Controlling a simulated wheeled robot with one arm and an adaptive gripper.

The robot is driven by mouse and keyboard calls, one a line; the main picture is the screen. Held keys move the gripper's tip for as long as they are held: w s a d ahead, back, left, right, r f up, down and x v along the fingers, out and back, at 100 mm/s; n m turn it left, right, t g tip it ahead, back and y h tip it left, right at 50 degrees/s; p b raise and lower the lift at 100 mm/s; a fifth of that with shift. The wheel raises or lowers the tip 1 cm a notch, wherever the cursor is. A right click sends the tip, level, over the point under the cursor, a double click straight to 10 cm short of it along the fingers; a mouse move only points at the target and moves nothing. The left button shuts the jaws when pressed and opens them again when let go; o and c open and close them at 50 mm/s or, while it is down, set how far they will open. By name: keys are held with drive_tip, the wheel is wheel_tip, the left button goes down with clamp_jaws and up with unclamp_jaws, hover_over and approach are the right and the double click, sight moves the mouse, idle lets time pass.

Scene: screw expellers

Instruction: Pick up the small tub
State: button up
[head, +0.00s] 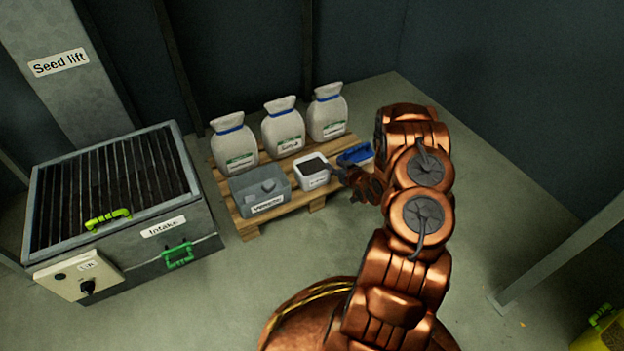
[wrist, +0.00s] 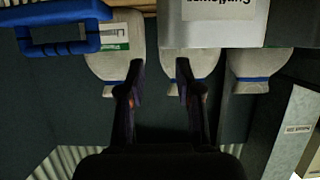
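A small white tub (head: 312,181) with a dark top and a front label stands on the pallet, between a grey box and a blue-handled box. In the wrist view, which is upside down, a pale tub wall (wrist: 210,30) with cut-off lettering shows at the top, seemingly the same tub. My gripper (head: 342,174) is close by the tub's right side in the head view. In the wrist view my gripper (wrist: 161,72) has its two fingers apart with nothing held between them. Whether a finger touches the tub I cannot tell.
The grey box (head: 248,193) and blue-handled box (head: 355,156) flank the tub; the blue handle also shows in the wrist view (wrist: 65,47). Several sacks (head: 283,130) stand behind on the wooden pallet (head: 238,219). The barred intake hopper (head: 150,245) is left.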

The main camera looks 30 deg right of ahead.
sight(325, 159)
drive_tip(key=shift+b+x, duration=1.4)
drive_tip(key=shift+x, duration=2.5)
drive_tip(key=shift+c, duration=0.4)
drive_tip(key=shift+f, duration=0.1)
clamp_jaws()
